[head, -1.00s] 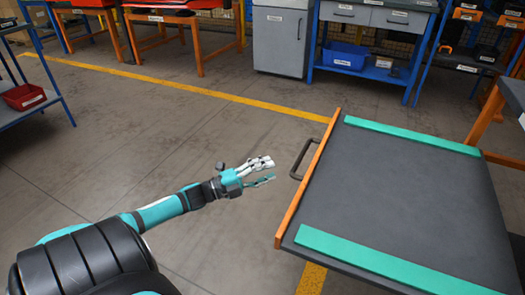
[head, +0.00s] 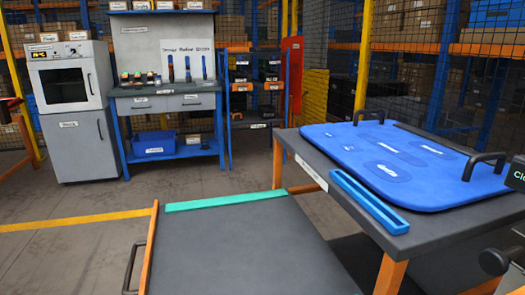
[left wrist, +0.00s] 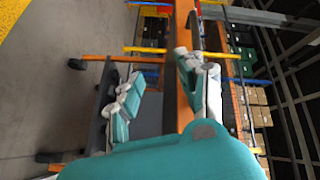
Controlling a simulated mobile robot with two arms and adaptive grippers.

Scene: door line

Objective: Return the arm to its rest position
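My left gripper (left wrist: 160,72) shows in the left wrist view, with its teal and white fingers spread apart and nothing seen between them. An orange edge bar runs upright behind the fingers in that view. My left arm and gripper are outside the head view now. My right gripper cannot be made out in either view. The dark grey panel (head: 235,250) with an orange edge and a teal strip lies at the bottom of the head view. Its black handle (head: 131,268) is on the left edge, with no gripper seen on it.
A grey table (head: 300,150) with a blue board (head: 350,170) and a blue tray (head: 368,200) stands right of the panel. A grey cabinet (head: 82,145) and a workbench (head: 165,101) stand at the back. Floor left of the panel is clear.

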